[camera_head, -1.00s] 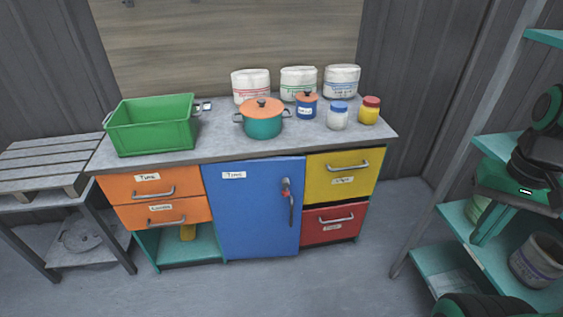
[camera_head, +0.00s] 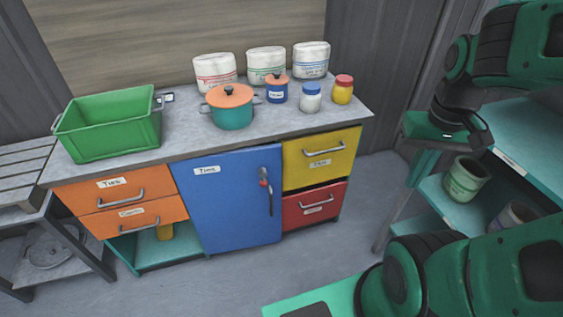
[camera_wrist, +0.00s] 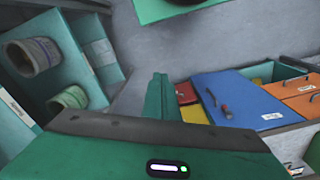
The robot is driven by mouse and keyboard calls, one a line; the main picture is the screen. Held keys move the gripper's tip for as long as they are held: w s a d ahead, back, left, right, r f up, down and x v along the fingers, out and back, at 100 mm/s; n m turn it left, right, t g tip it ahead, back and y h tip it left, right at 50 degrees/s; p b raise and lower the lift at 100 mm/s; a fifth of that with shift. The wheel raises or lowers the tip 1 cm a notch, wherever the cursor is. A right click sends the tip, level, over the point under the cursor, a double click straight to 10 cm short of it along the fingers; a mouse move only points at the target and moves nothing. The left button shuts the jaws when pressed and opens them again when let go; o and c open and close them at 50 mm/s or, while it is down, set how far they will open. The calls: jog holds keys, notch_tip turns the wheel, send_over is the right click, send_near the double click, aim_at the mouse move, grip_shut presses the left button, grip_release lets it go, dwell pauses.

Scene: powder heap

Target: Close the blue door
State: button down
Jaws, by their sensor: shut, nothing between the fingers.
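The blue door (camera_head: 225,205) is on the front of the workbench cabinet, between the orange drawers and the yellow and red drawers. It has a white label and a dark handle with a red part (camera_head: 267,190) near its right edge. It looks flush or nearly flush with the front; I cannot tell whether a small gap is left. In the wrist view the blue door (camera_wrist: 240,103) lies right of my gripper (camera_wrist: 159,82), partly hidden below. My gripper (camera_head: 412,163) is shut and empty, in the air right of the cabinet and apart from the door.
A teal shelf rack (camera_head: 530,135) with pots stands close on the right, behind my arm. The bench top holds a green crate (camera_head: 110,127), a teal pot (camera_head: 232,115), jars and bags. A slatted table stands at left. The floor before the door is clear.

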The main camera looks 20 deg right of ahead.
jog(key=shift+w+a+f+n+t+y, duration=0.8)
jog(key=shift+w+a+f+n, duration=2.95)
jog(key=shift+w, duration=2.55)
jog(key=shift+w+a+f+n+t+y, duration=0.85)
jog(key=shift+w+a+f+n, duration=1.75)
jog(key=shift+w+f, duration=2.9)
jog(key=shift+w+a+f+n+t+y, duration=0.35)
jog(key=shift+w+a+f+n+t, duration=0.9)
jog(key=shift+w+a+f+n, duration=3.85)
jog(key=w+d+r, duration=0.1)
jog(key=w+d+r+m, duration=0.1)
jog(key=d, duration=0.1)
jog(key=w+d+r+m, duration=0.1)
jog(key=w+d, duration=0.1)
jog(key=shift+d+r+m, duration=0.1)
jog(key=shift+d+m, duration=0.05)
jog(key=shift+m, duration=0.1)
